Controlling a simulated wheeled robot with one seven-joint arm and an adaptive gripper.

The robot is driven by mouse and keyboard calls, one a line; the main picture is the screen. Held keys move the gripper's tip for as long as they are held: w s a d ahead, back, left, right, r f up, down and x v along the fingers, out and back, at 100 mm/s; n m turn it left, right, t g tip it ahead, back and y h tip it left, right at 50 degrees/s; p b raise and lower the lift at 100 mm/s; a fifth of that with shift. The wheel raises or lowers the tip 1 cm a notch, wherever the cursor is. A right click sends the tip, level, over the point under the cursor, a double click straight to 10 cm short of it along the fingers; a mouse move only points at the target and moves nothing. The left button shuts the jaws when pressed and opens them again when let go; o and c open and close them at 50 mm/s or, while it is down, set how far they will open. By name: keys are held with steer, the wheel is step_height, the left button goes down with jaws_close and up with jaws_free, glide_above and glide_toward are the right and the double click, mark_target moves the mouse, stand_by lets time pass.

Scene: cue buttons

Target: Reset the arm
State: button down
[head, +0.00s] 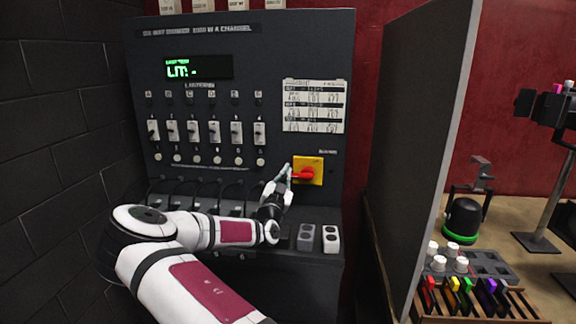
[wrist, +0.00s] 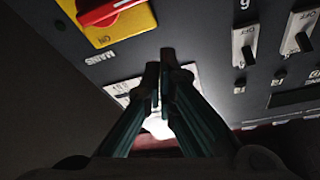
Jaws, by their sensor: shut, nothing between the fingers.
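My gripper (head: 284,172) is shut and empty. In the head view it is in front of the dark console panel, just left of the red rotary switch (head: 304,174) on its yellow plate (head: 316,163). In the wrist view my shut fingertips (wrist: 160,85) point at the panel. The red switch (wrist: 105,12) and yellow plate (wrist: 138,22) are at the upper left there, apart from the fingers. My white arm (head: 200,275) reaches in from the bottom of the head view. I cannot tell whether the fingers touch the panel.
The panel has a row of white toggle switches (head: 214,131), a green display (head: 198,67) and a paper chart (head: 314,105). Two button boxes (head: 331,238) sit on the lower ledge. A grey partition (head: 412,140) stands at the right. A dark brick wall (head: 50,130) is at the left.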

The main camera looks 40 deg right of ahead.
steer(key=shift+v, duration=1.9)
steer(key=shift+s+d, duration=0.1)
steer(key=shift+s, duration=0.1)
steer(key=s+d+r+m+g, duration=0.25)
steer(key=s+m+g, duration=0.9)
steer(key=m, duration=0.75)
steer(key=s+a+m+g+y, duration=0.3)
steer(key=s+a+m+y, duration=0.25)
steer(key=s+m, duration=0.7)
steer(key=s+a+r+m+t+y, duration=0.2)
steer(key=s+a+m+y, duration=0.1)
steer(key=a+m, duration=0.5)
steer(key=s+a+r+m+t+y, duration=0.3)
steer(key=a+m+y, duration=0.2)
steer(key=a, duration=0.9)
steer(key=s+a+r+m+t+y, duration=0.3)
steer(key=s+a+m+y, duration=0.1)
steer(key=a+m, duration=0.6)
steer(key=shift+a+r+m+y, duration=0.2)
steer(key=shift+a+m+y, duration=0.2)
steer(key=shift+m, duration=0.45)
